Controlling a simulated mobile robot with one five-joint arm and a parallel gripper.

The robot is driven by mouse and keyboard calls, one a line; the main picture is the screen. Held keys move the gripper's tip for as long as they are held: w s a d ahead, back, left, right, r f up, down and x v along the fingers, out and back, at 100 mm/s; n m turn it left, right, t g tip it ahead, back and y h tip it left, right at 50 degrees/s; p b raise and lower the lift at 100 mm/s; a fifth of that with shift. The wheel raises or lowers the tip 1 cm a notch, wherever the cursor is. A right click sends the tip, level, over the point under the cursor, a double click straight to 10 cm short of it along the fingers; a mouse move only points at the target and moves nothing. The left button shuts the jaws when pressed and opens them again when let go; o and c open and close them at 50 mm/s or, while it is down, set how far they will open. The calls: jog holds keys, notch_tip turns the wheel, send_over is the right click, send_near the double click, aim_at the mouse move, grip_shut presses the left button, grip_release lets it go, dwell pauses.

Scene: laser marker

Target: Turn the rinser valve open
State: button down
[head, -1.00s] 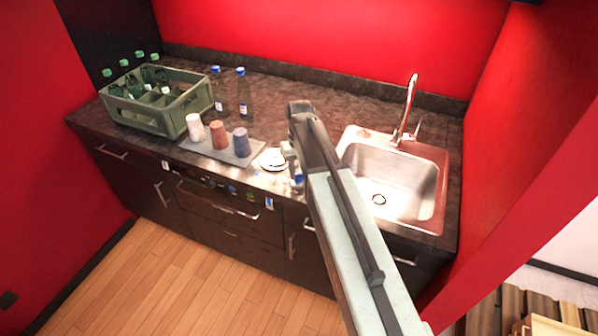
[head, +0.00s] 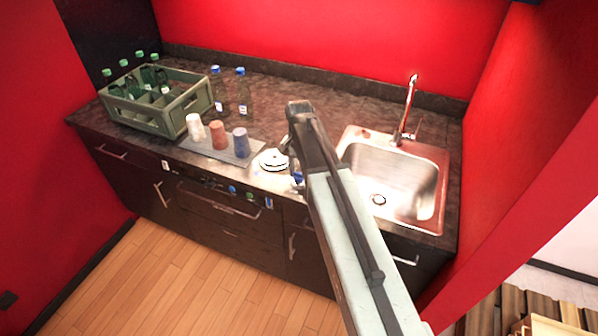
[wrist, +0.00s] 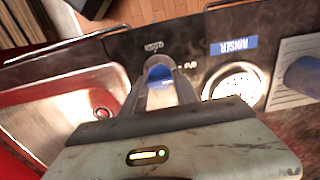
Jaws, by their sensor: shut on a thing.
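The rinser valve has a blue handle (wrist: 160,75) on the counter's front strip, with small printed marks beside it in the wrist view. My gripper (wrist: 160,88) is shut on this blue handle, its fingers on either side. In the head view a bit of blue (head: 298,178) shows at the counter edge beside my arm, which hides most of my gripper. The round metal rinser (head: 273,160) lies just left of it; it also shows in the wrist view (wrist: 236,84), by a blue RINSER label (wrist: 233,45).
The steel sink (head: 400,180) with its tap (head: 408,110) is to the right. Left of the rinser, several cups (head: 218,134) stand on a grey mat (head: 228,155). Two bottles (head: 241,92) and a green crate (head: 160,115) with bottles stand farther left.

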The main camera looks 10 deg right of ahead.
aim_at(299, 173)
dwell(0.5)
jog(key=c, duration=1)
grip_release()
jog(key=shift+o, duration=0.2)
jog(key=shift+r, duration=0.1)
notch_tip(299, 173, up, 8)
jog(key=p, duration=0.8)
jog(key=shift+f, duration=0.2)
